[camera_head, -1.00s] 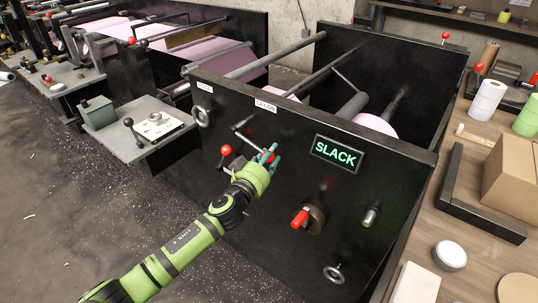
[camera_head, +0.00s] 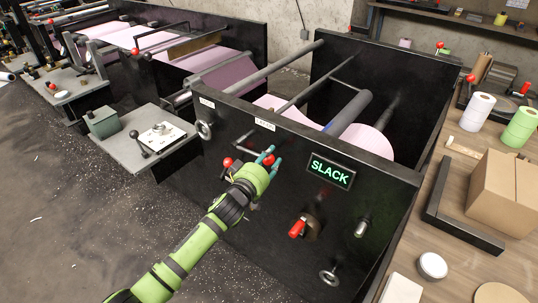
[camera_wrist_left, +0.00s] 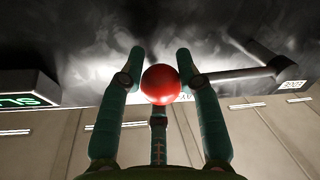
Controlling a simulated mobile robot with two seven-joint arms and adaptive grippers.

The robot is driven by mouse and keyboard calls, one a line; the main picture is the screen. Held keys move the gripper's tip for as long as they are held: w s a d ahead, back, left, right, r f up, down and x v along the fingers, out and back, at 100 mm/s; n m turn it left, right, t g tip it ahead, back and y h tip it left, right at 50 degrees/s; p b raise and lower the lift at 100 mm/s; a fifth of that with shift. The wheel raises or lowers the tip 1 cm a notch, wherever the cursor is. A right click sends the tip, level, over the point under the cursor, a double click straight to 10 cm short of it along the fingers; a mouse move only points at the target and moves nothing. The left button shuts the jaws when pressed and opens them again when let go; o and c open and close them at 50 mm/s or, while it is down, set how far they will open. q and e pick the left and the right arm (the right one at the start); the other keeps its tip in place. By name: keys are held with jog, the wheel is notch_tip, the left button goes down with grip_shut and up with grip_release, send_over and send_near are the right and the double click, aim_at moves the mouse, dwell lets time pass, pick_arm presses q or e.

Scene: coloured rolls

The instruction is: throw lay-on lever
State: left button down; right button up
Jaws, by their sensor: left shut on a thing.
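The lay-on lever is a grey rod (camera_head: 247,148) with a red ball knob (camera_head: 268,160), on the machine's black side panel (camera_head: 285,187) below a small white label (camera_head: 265,124). My left gripper (camera_head: 270,158) is shut on the knob. A lit green "SLACK" sign (camera_head: 331,172) is right of the gripper. My right gripper is not in view.
Another red knob (camera_head: 228,162) is close left of the gripper. Rollers (camera_head: 348,112) and pink web (camera_head: 368,140) lie behind the panel. A wooden bench with a cardboard box (camera_head: 503,190) stands at right.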

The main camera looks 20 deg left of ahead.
pick_arm(q)
jog(key=shift+w+a+r+n+p, duration=0.15)
jog(key=shift+r+n+p, duration=0.1)
jog(key=shift+r+p, duration=0.4)
jog(key=shift+w+a+r+n+p, duration=0.1)
jog(key=shift+r+n+p, duration=0.25)
jog(key=shift+r, duration=0.45)
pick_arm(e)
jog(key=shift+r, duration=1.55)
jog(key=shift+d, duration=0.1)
pick_arm(q)
jog(key=c, duration=0.9)
grip_release()
jog(key=shift+o, duration=0.2)
jog(key=shift+f, duration=0.1)
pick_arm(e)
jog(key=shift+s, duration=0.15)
pick_arm(q)
jog(key=shift+s+f, duration=0.1)
jog(key=shift+f, duration=0.05)
jog(key=shift+s, duration=0.1)
jog(key=shift+s, duration=0.25)
jog(key=s+a+r, duration=0.1)
jog(key=s+a, duration=0.1)
jog(key=s, duration=0.9)
